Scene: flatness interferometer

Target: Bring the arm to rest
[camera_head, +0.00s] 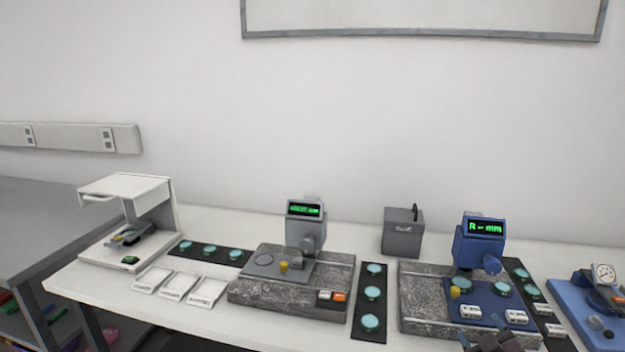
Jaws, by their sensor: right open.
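My right gripper (496,325) shows at the bottom edge of the head view, right of centre. It is open, with its dark fingers in front of the blue instrument (473,243) on its granite base (412,300). I see nothing between the fingers. Whether the fingertips touch the base or the small white labelled blocks (470,312) there, I cannot tell. The rest of my right arm is out of the picture. My left gripper is not in view.
A grey instrument (306,228) on granite stands mid-table, with white labelled trays (206,290) to its left. Dark strips (370,340) hold teal discs. A grey box (403,235) stands behind. A white hooded unit (127,187) is left; a dial gauge (604,273) is right.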

